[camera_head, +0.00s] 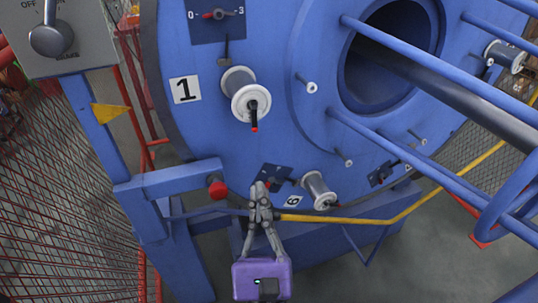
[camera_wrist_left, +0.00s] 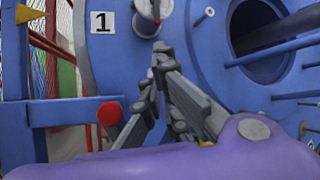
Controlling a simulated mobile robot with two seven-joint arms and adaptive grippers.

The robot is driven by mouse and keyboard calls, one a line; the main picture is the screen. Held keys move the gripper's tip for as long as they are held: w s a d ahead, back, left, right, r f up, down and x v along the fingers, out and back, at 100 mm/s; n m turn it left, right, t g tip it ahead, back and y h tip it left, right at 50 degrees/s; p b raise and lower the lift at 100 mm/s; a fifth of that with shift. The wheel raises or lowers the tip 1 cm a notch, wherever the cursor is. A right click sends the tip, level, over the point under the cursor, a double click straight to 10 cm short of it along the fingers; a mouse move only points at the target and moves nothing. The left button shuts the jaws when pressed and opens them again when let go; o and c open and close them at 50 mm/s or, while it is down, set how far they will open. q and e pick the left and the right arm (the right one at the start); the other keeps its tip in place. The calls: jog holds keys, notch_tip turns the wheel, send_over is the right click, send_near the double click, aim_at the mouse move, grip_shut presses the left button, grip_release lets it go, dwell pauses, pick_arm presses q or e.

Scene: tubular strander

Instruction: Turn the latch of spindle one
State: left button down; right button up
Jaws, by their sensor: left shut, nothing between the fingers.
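Spindle one (camera_head: 245,92) is the white spool beside the "1" label (camera_head: 185,90) on the blue disc. Its latch (camera_head: 254,114) is a black lever with a red tip, pointing down. In the left wrist view the latch (camera_wrist_left: 157,10) is cut by the top edge, just above the fingertips. My left gripper (camera_head: 260,188) is shut and empty, in front of the disc and below spindle one in the head view. It also shows in the left wrist view (camera_wrist_left: 160,50). I cannot tell its exact gap to the latch. My right gripper is not in view.
A blue frame (camera_head: 160,185) with a red button (camera_head: 217,189) stands left of my gripper. A second spindle (camera_head: 318,189) sits to its right. A yellow bar (camera_head: 370,220) and blue tubes (camera_head: 430,75) extend at right. Red mesh fencing (camera_head: 65,190) lines the left.

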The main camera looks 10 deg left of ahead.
aim_at(254, 117)
pick_arm(q)
jog(key=p+x, duration=0.1)
jog(key=x, duration=0.9)
jog(key=shift+r, duration=0.2)
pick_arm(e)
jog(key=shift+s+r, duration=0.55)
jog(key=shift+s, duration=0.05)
pick_arm(q)
jog(key=shift+s, duration=0.15)
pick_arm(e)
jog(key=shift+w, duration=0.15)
